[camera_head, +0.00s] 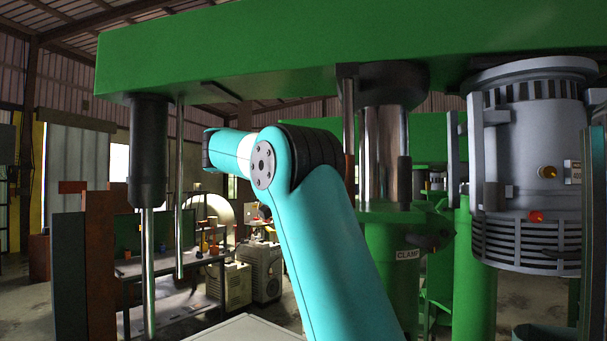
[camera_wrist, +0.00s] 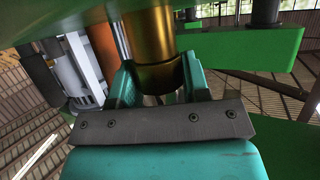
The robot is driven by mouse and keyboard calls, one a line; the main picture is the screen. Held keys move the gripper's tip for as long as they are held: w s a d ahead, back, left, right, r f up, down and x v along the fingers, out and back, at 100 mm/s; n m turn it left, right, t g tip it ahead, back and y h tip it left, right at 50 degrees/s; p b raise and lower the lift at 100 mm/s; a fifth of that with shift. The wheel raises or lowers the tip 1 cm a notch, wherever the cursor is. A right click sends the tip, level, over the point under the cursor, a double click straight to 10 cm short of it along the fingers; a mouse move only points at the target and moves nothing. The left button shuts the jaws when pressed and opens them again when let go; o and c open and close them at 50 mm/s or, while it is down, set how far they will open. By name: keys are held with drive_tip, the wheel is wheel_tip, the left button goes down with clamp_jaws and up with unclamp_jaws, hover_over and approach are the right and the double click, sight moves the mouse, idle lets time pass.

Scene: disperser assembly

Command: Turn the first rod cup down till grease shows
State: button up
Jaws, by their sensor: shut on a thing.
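A dark seam runs across the cup's upper edge. The cup's underside is partly hidden behind the grey bar of my gripper, and I cannot make out any grease. In the head view my arm hides the gripper and the cup.
A green beam (camera_head: 330,45) spans overhead. A black cylinder with a shiny rod (camera_head: 149,260) hangs at left. A green column labelled CLAMP (camera_head: 407,270) and a grey motor (camera_head: 530,140) stand at right. A workbench (camera_head: 190,258) is behind.

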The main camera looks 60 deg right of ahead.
drive_tip(key=shift+r+m+g+p, duration=0.1)
drive_tip(key=shift+m+g+p, duration=0.2)
drive_tip(key=shift+g, duration=0.1)
drive_tip(key=o, duration=0.9)
drive_tip(key=shift+w+a+r, duration=0.15)
drive_tip(key=shift+a, duration=0.2)
drive_tip(key=p+v, duration=0.4)
drive_tip(key=p, duration=0.1)
drive_tip(key=shift+r, duration=0.5)
drive_tip(key=p+v, duration=0.1)
drive_tip(key=p, duration=0.2)
drive_tip(key=shift+a, duration=0.45)
drive_tip(key=shift+w+a+f, duration=0.1)
drive_tip(key=shift+a+f, duration=0.1)
drive_tip(key=shift+a, duration=0.1)
